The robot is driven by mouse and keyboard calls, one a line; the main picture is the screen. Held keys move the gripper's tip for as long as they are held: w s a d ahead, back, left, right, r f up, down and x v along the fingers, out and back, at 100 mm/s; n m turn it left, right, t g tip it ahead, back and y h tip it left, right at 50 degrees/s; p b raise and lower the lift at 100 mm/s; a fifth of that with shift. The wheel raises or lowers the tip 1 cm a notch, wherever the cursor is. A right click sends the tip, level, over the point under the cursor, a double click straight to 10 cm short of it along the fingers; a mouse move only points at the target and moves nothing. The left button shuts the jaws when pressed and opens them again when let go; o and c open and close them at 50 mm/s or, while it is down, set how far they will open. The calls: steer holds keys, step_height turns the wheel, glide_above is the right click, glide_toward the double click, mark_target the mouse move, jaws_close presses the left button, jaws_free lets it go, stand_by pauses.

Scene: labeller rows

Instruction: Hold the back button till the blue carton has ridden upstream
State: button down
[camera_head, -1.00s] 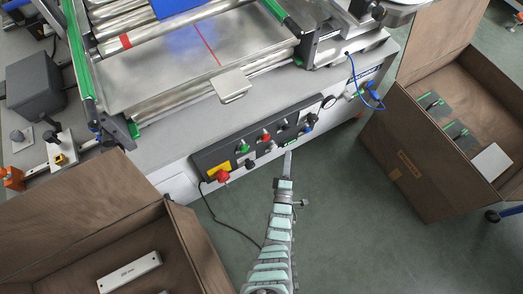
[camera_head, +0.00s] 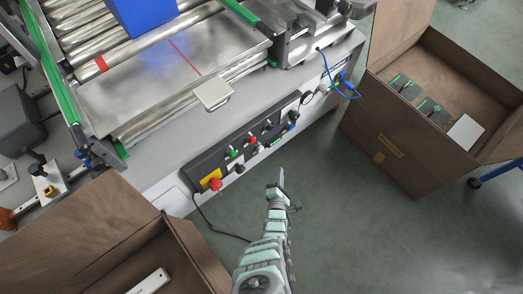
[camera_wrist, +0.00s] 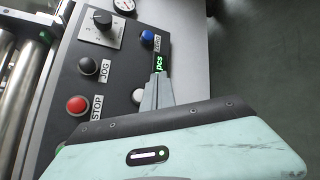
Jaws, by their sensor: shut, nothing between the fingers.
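The blue carton (camera_head: 145,12) sits on the conveyor rollers at the top left of the head view, partly cut off by the frame. The control panel (camera_head: 203,169) runs along the conveyor's front side. My gripper (camera_head: 281,175) is shut and empty, just off the panel's lower edge. In the wrist view my gripper's tip (camera_wrist: 158,82) lies between a white button (camera_wrist: 138,95) and the green "pcs" display (camera_wrist: 158,62). I cannot tell whether it touches the panel. A black JOG button (camera_wrist: 88,65) and red STOP button (camera_wrist: 76,105) are further left. No back label is readable.
A blue ZERO button (camera_wrist: 147,38) and a dial (camera_wrist: 106,30) are near the tip. A brown box (camera_head: 400,150) with dark packs stands at right, another brown box (camera_head: 120,235) at lower left. Open green floor (camera_head: 350,235) lies between them.

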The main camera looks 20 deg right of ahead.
mark_target(261, 149)
steer(key=w+a+b, duration=0.3)
steer(key=w, duration=0.5)
steer(key=shift+w+b, duration=0.1)
steer(key=shift+b, duration=0.25)
stand_by(1.8)
steer(key=shift+w+a, duration=0.15)
steer(key=shift+w, duration=0.05)
